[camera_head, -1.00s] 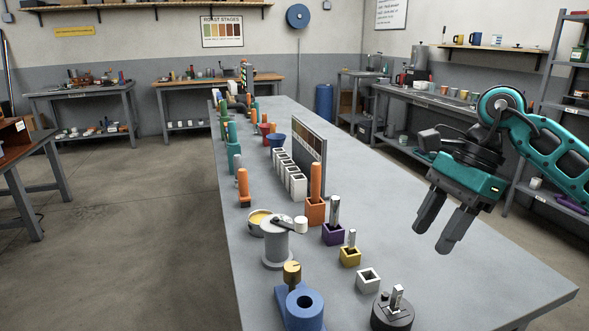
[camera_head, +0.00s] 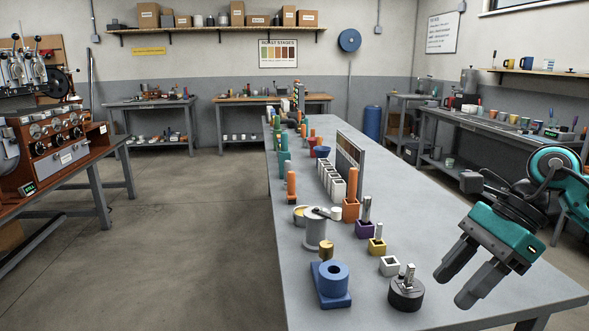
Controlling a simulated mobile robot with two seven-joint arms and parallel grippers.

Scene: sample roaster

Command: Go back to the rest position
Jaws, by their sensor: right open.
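My right gripper (camera_head: 463,287) is open and empty. It hangs over the near right part of the long grey table (camera_head: 420,240), with its fingers pointing down and to the left. Its teal arm comes in from the right edge. It is to the right of a black round holder (camera_head: 406,293) with a metal piece in it, and apart from it. My left gripper and left arm are not in view.
On the table stand a blue fixture (camera_head: 331,287), a grey cylinder stand (camera_head: 316,232), a white square cup (camera_head: 389,265), a yellow block (camera_head: 376,247), and an orange block (camera_head: 351,210). A brown roaster machine (camera_head: 62,145) stands left. Open floor (camera_head: 190,220) lies between.

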